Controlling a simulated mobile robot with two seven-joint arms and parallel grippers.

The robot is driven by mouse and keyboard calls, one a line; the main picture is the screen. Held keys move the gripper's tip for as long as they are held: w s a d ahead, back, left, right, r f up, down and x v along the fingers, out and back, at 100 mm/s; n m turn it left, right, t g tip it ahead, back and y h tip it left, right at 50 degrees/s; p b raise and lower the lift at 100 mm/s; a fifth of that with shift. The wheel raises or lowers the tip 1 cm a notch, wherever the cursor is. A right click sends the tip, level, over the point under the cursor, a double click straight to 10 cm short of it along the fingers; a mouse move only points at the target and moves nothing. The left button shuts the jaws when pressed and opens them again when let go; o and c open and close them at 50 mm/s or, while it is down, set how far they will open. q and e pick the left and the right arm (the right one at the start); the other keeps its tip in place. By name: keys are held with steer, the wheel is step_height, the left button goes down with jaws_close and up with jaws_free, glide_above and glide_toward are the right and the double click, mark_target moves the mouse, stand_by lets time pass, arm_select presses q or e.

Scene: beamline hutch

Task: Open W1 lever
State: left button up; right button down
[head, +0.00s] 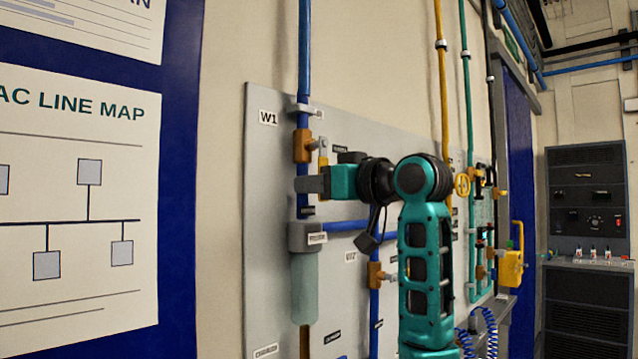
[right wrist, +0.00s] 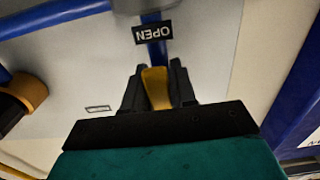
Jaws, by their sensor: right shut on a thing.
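The W1 valve (head: 303,146) is a brass body on a blue vertical pipe, beside the W1 label (head: 267,117). Its lever (head: 323,160) hangs down from the valve, with a grey upper part and yellow below. My right gripper (head: 309,184) reaches in from the right, just below the valve. In the right wrist view, the gripper (right wrist: 156,88) is shut on the yellow lever end (right wrist: 156,90), which lies roughly in line with the blue pipe behind. An OPEN label (right wrist: 153,33) appears upside down beyond the fingertips. The lower lever end is hidden in the head view. My left gripper is not in view.
Below is a grey-topped filter housing (head: 304,237) on the same pipe. A second brass valve (head: 375,275) sits lower right on the grey panel (head: 262,200). Yellow and green pipes run up the wall behind my right arm. A line map board (head: 75,200) hangs at left.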

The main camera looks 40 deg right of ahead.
steer(key=shift+a, duration=0.1)
stand_by(0.4)
steer(key=c, duration=1)
jaws_free()
steer(key=s+d+b, duration=0.1)
steer(key=s, duration=1.2)
steer(key=shift+b, duration=0.4)
